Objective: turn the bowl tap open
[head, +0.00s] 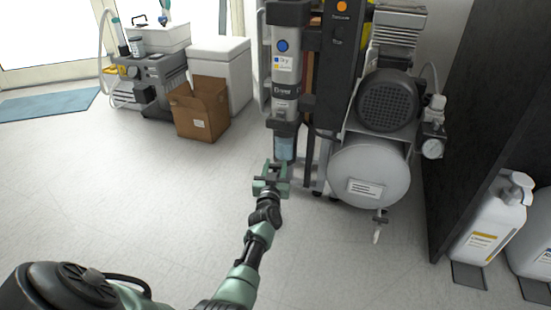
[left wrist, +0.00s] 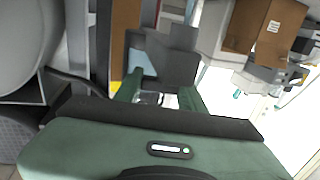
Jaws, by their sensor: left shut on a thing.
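The dryer column (head: 287,75) is a grey upright unit with a clear bluish bowl (head: 285,147) at its foot. My left gripper (head: 272,172) is right at the lower end of this bowl, its green fingers closed. In the left wrist view the fingers (left wrist: 160,97) point at the dark housing and the bluish bowl (left wrist: 139,62). The bowl tap is mostly hidden between the fingers, so its turn angle cannot be made out. The gripper is shut on it. My right gripper is not in view.
A compressor tank (head: 368,172) stands right of the bowl, with its own small drain tap (head: 380,218) underneath. A cardboard box (head: 201,108) and a white bin (head: 222,70) stand behind left. The floor at left is clear.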

